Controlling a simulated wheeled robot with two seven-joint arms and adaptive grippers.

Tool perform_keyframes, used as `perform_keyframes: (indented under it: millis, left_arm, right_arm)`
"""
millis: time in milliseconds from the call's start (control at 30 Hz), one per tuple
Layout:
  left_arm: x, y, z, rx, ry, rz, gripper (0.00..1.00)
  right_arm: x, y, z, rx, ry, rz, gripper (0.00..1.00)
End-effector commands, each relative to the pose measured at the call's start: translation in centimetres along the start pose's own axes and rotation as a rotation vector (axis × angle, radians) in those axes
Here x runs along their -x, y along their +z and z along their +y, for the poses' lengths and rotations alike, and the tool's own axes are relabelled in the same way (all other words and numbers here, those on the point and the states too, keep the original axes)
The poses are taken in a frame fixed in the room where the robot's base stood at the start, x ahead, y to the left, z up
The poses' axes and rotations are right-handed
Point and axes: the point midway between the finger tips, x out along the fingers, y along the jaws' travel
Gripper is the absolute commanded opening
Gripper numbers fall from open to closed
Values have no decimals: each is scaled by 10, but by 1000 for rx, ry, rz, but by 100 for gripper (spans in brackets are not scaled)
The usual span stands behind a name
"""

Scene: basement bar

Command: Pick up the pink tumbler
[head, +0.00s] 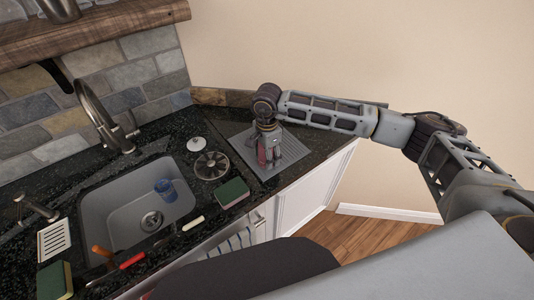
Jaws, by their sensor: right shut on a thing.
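My right gripper (269,158) points down over a grey ribbed mat (291,151) on the dark counter. It is shut on a reddish-pink thing (263,152), which looks like the pink tumbler. The fingers hide most of it, so only small patches of its colour show. I cannot tell whether its base touches the mat. My left gripper is not in view.
A grey sink (110,207) with a blue cup (166,190) lies to the left. A tall faucet (102,117) stands behind the sink. Several tools line the front edge.

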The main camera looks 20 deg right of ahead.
Motion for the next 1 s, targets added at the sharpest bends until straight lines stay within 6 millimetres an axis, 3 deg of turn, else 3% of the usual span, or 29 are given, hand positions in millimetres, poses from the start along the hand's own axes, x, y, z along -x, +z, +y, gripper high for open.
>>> perform_keyframes:
  millis: [267,700,1000]
  left_arm:
    - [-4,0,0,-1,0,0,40]
    - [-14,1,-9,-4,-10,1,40]
    - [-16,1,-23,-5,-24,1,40]
  right_arm:
    - [22,0,-1,1,-5,-1,21]
    - [83,0,-1,0,-3,0,21]
    - [99,0,0,1,-1,0,21]
